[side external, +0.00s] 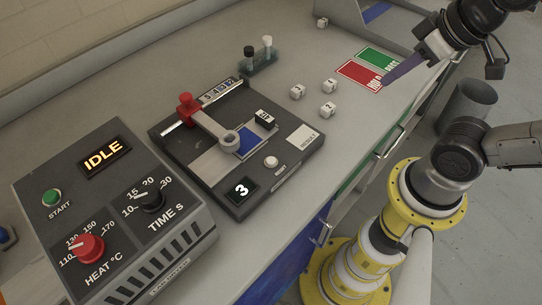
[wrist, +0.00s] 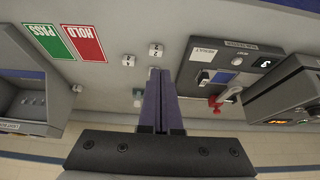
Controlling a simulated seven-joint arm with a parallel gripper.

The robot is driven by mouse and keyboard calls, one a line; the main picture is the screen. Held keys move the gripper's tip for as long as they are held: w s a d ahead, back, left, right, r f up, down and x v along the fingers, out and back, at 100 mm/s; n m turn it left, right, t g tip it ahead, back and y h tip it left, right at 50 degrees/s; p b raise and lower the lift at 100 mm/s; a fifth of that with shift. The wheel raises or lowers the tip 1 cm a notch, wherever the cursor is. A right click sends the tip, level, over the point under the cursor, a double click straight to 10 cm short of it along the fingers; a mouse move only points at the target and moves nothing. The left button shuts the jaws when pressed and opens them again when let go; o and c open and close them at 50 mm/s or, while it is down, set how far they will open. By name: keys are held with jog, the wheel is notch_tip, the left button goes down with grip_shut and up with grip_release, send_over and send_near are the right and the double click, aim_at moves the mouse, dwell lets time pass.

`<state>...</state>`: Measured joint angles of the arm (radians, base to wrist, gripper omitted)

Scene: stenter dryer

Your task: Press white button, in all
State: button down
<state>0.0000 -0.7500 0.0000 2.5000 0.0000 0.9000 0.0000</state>
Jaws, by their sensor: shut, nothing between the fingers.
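The white button (side external: 271,162) is a small round cap on the front right part of a dark tester (side external: 284,184), near a display showing 3 (side external: 241,190). It also shows in the wrist view (wrist: 237,61), on the tester at upper right. My gripper (side external: 386,81) has long purple fingers, shut with nothing between them. In the side view it appears over the red HOLD card, well up and right of the button. In the wrist view the fingertips (wrist: 160,71) are left of the tester, apart from the button.
The tester carries a red-knobbed arm (side external: 187,108). A dryer control box (side external: 118,215) reading IDLE stands left of it. Several white cubes (side external: 328,110) lie between tester and cards. Red HOLD (side external: 357,74) and green PASS (side external: 379,59) cards lie flat. A small vial rack (side external: 259,62) stands behind.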

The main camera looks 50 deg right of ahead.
dwell(0.7)
jog(key=w+r+n+t, duration=0.25)
jog(key=w+n, duration=0.25)
jog(key=n, duration=0.6)
jog(key=n+y, duration=0.5)
jog(key=n, duration=1.8)
send_over(271, 162)
notch_tip(271, 162, down, 5)
jog(key=shift+s+d+r+g, duration=0.15)
jog(key=shift+s+d+g, duration=0.2)
jog(key=shift+s, duration=0.1)
jog(key=shift+f, duration=4.4)
